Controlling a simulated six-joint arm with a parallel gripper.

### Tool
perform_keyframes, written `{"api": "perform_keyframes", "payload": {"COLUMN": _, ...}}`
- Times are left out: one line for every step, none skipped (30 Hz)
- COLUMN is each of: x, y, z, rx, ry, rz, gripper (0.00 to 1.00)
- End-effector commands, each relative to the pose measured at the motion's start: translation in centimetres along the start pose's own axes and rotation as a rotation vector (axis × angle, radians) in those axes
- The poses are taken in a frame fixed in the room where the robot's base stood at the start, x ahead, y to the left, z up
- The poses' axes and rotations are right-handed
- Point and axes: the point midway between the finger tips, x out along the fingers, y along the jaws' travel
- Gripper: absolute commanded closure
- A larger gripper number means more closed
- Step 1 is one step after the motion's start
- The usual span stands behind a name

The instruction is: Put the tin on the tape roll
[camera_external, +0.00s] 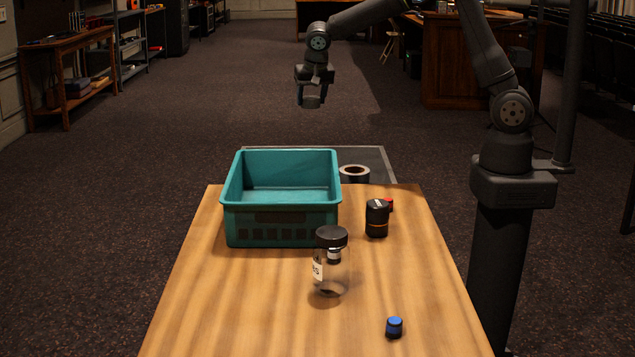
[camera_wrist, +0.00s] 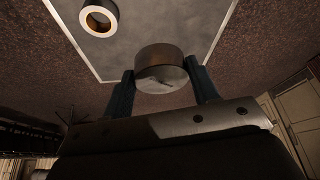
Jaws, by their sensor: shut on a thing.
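My gripper (camera_external: 311,97) is raised in the air beyond the teal crate, shut on the tin (camera_external: 311,102). In the wrist view the tin (camera_wrist: 161,68) is a short round metal can with a brownish side, held between the two fingers (camera_wrist: 162,88). The tape roll (camera_external: 354,174) lies beyond the wooden table's far edge, to the right of the crate. It shows as a ring with a pale face and dark hole in the wrist view (camera_wrist: 99,17), up and left of the tin. The tin is apart from the tape roll.
A teal crate (camera_external: 282,207) stands at the table's far left. A black lens-like cylinder (camera_external: 377,218), a lidded glass jar (camera_external: 331,268) and a blue knob (camera_external: 394,327) stand on the wooden table (camera_external: 240,300). A grey, pale-edged surface (camera_wrist: 135,30) lies under the tape roll.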

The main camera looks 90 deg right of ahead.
Motion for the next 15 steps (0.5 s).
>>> {"api": "perform_keyframes", "payload": {"x": 0.6, "y": 2.7, "z": -1.6, "rx": 0.074, "ry": 0.000, "rz": 0.032, "gripper": 0.68}}
{"api": "perform_keyframes", "payload": {"x": 0.9, "y": 4.1, "z": -2.3, "rx": 0.118, "ry": 0.000, "rz": 0.049, "gripper": 0.68}}
{"api": "perform_keyframes", "payload": {"x": 1.3, "y": 6.1, "z": -3.2, "rx": 0.174, "ry": 0.001, "rz": 0.073, "gripper": 0.68}}
{"api": "perform_keyframes", "payload": {"x": 1.6, "y": 7.5, "z": -3.8, "rx": 0.216, "ry": 0.001, "rz": 0.091, "gripper": 0.68}}
{"api": "perform_keyframes", "payload": {"x": 1.8, "y": 9.0, "z": -4.3, "rx": 0.257, "ry": 0.001, "rz": 0.108, "gripper": 0.68}}
{"api": "perform_keyframes", "payload": {"x": 2.1, "y": 10.9, "z": -5.0, "rx": 0.313, "ry": 0.000, "rz": 0.131, "gripper": 0.68}}
{"api": "perform_keyframes", "payload": {"x": 2.3, "y": 12.3, "z": -5.4, "rx": 0.353, "ry": 0.000, "rz": 0.148, "gripper": 0.68}}
{"api": "perform_keyframes", "payload": {"x": 2.5, "y": 13.8, "z": -5.8, "rx": 0.393, "ry": 0.000, "rz": 0.164, "gripper": 0.68}}
{"api": "perform_keyframes", "payload": {"x": 2.7, "y": 15.5, "z": -6.2, "rx": 0.443, "ry": 0.001, "rz": 0.184, "gripper": 0.68}}
{"api": "perform_keyframes", "payload": {"x": 2.8, "y": 16.7, "z": -6.5, "rx": 0.476, "ry": 0.000, "rz": 0.198, "gripper": 0.68}}
{"api": "perform_keyframes", "payload": {"x": 3.0, "y": 17.9, "z": -6.7, "rx": 0.508, "ry": 0.000, "rz": 0.212, "gripper": 0.68}}
{"api": "perform_keyframes", "payload": {"x": 3.1, "y": 19.3, "z": -6.9, "rx": 0.548, "ry": 0.001, "rz": 0.228, "gripper": 0.68}}
{"api": "perform_keyframes", "payload": {"x": 3.2, "y": 20.3, "z": -7.0, "rx": 0.577, "ry": 0.001, "rz": 0.240, "gripper": 0.68}}
{"api": "perform_keyframes", "payload": {"x": 3.2, "y": 21.2, "z": -7.1, "rx": 0.601, "ry": 0.001, "rz": 0.250, "gripper": 0.68}}
{"api": "perform_keyframes", "payload": {"x": 3.3, "y": 22.3, "z": -7.2, "rx": 0.632, "ry": 0.001, "rz": 0.263, "gripper": 0.68}}
